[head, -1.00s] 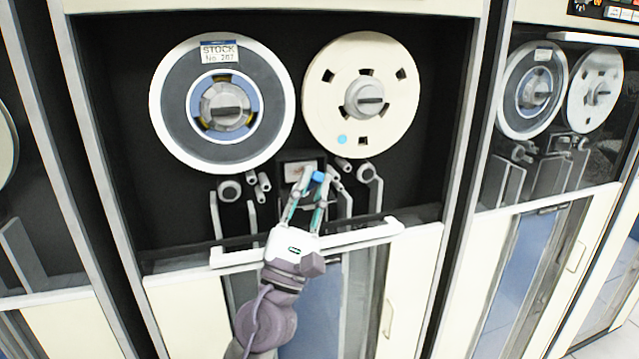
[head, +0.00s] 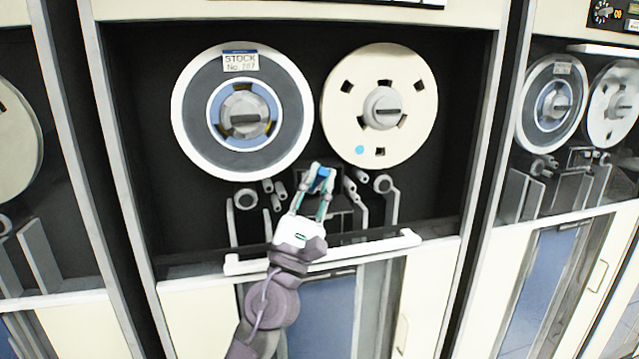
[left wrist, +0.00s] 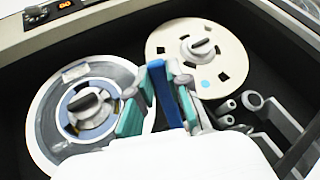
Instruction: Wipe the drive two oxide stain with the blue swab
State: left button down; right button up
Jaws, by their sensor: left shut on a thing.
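My left gripper (head: 320,183) is shut on the blue swab (head: 321,179), in front of the middle tape drive's head area, just below and between its two reels. In the left wrist view, the blue swab (left wrist: 166,95) stands between the teal-padded fingers (left wrist: 160,105). The dark head block (head: 347,183) shows partly beside and behind the fingers. I cannot make out an oxide stain; the fingers and swab cover part of that area. Whether the swab touches the drive, I cannot tell. My right gripper is in neither view.
The drive carries a grey reel (head: 200,105) labelled STOCK and a cream reel (head: 400,75) with a light blue dot. Guide rollers (head: 384,184) flank the head area. A white rail (head: 385,246) crosses below, under my arm. Another drive (head: 550,105) stands to the right.

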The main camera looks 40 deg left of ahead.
pick_arm(q)
jog(key=shift+w+a, duration=0.4)
jog(key=shift+a, duration=0.05)
dwell(0.5)
jog(key=shift+w+d, duration=0.1)
jog(key=shift+d, duration=0.05)
